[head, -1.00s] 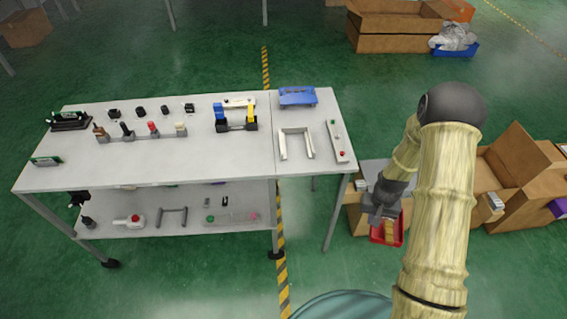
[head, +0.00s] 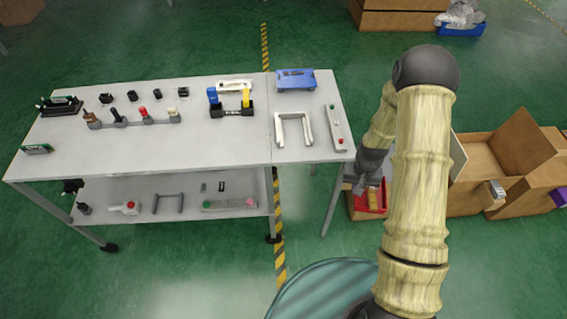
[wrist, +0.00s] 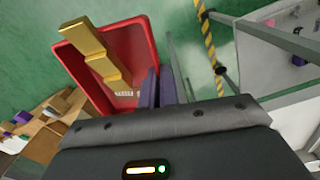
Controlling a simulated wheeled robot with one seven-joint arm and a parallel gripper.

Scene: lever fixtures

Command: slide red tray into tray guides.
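The red tray (head: 377,207) is right of the table in the head view, partly hidden by my arm. In the wrist view the red tray (wrist: 138,40) fills the upper left, with gold stepped blocks (wrist: 97,50) inside it. My gripper (head: 368,186) is at the tray; in the wrist view its two fingers (wrist: 160,78) are close together on the tray's right wall, and it looks shut on that wall. The tray guides appear to be the white U-shaped piece (head: 294,129) on the table's right part, open toward the front and empty.
The white table (head: 180,153) has a lower shelf. A blue stand (head: 296,80) is behind the guides and a white strip with buttons (head: 336,128) is right of them. Lever fixtures (head: 131,118) stand farther left. Open cardboard boxes (head: 495,165) are at the right.

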